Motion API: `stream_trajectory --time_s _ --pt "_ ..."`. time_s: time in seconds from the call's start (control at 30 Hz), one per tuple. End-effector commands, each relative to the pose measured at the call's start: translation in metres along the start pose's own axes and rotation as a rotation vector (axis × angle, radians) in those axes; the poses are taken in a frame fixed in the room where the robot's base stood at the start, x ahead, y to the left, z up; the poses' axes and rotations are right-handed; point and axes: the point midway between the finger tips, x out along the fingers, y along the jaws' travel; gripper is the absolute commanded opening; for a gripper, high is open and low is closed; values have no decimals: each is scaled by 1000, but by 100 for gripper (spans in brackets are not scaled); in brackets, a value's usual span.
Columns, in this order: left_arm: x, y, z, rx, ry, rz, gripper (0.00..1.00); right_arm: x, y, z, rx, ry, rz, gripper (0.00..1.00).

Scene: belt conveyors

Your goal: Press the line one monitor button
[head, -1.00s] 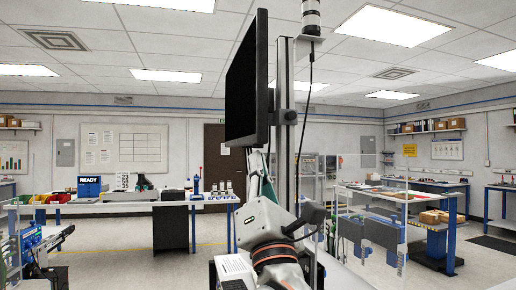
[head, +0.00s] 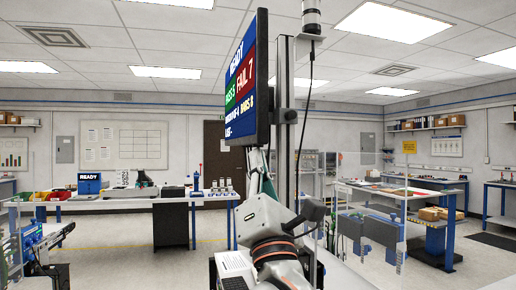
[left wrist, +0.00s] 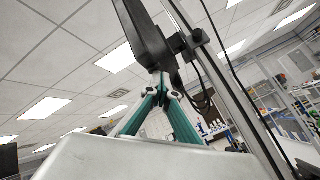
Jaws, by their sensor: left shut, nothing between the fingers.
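The monitor (head: 246,88) hangs on a grey post and is seen at a steep angle. Its screen is lit, with READY on blue, a green panel and a red FAIL 7 panel. My left gripper (head: 258,152) is just under the monitor's lower edge, its teal fingers pointing up. In the left wrist view the fingertips (left wrist: 164,80) meet at the lower end of the dark monitor (left wrist: 146,38). They are shut with nothing held. The button itself cannot be made out; I cannot tell whether the tips touch it. My right gripper is out of view.
The post (head: 284,120) with a bracket and a hanging cable stands right beside my left gripper. Clear panels (head: 380,205) stand to the right. A long white bench (head: 130,201) with bins and a small READY display (head: 89,184) is farther back left.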

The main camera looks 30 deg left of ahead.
Motion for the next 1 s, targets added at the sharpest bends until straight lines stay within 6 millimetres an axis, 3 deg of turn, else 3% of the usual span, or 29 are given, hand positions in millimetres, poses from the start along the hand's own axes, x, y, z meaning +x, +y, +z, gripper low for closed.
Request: stream_trajectory --time_s 1.0 --pt "-14 -10 -10 1 0 0 0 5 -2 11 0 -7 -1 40"
